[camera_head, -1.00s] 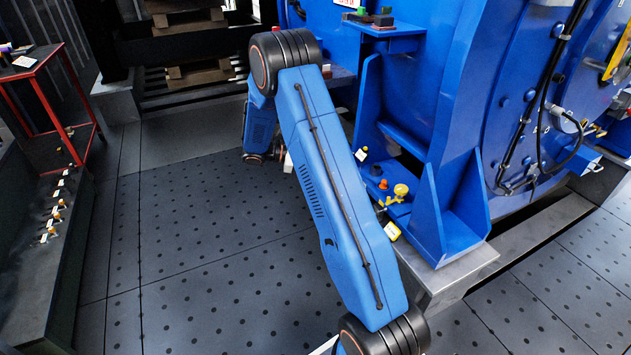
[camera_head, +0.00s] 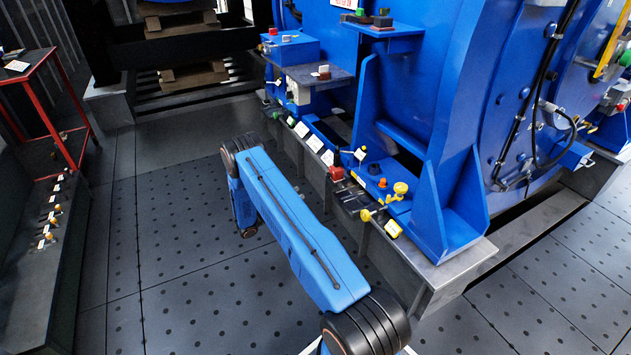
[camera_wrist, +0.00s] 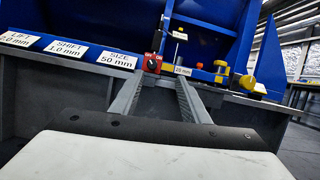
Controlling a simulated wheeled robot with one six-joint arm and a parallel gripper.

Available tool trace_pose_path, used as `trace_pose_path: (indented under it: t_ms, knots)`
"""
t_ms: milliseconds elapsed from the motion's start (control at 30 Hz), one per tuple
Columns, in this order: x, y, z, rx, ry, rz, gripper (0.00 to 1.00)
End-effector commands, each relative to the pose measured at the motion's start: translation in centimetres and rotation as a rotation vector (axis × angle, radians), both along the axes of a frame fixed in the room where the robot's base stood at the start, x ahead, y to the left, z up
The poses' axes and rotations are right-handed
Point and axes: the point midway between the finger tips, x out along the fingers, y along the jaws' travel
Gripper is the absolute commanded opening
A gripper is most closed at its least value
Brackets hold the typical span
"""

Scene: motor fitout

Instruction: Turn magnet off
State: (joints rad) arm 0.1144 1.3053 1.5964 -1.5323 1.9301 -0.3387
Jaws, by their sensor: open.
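A small red block with a dark top (camera_wrist: 152,63) sits on the ledge ahead of my gripper; it is the likeliest magnet, but its switch position is too small to read. It also shows in the head view (camera_head: 337,173) on the bench edge. My gripper (camera_wrist: 164,79) is open, its two grey fingers pointing toward the ledge. The red block lies beyond the left fingertip, and nothing is visibly held between the fingers.
Size labels (camera_wrist: 119,62) line the ledge left of the red block. A yellow-knobbed clamp (camera_head: 400,188) and an orange button (camera_head: 382,183) sit right of it. A blue upright bracket (camera_head: 449,205) rises beyond. A red-framed table (camera_head: 45,90) stands far left; perforated floor is clear.

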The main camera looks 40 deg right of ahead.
Motion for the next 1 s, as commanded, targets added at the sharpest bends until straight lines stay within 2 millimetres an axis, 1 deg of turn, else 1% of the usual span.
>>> trace_pose_path:
  t_ms: [33,100,200,300,433,533,1000]
  knots:
    - [0.0,0.0,-1.3,-0.009,0.019,0.01,0.42]
    - [0.0,-0.1,-2.4,-0.022,0.036,0.022,0.42]
    - [0.1,0.0,-3.4,-0.035,0.052,0.033,0.42]
    - [0.0,-0.2,-3.7,-0.039,0.059,0.038,0.42]
    - [-0.1,-1.2,-3.3,-0.039,0.059,0.037,0.42]
    - [-0.4,-2.4,-2.7,-0.039,0.058,0.036,0.42]
    - [-1.8,-10.0,0.4,-0.038,0.057,0.036,0.42]
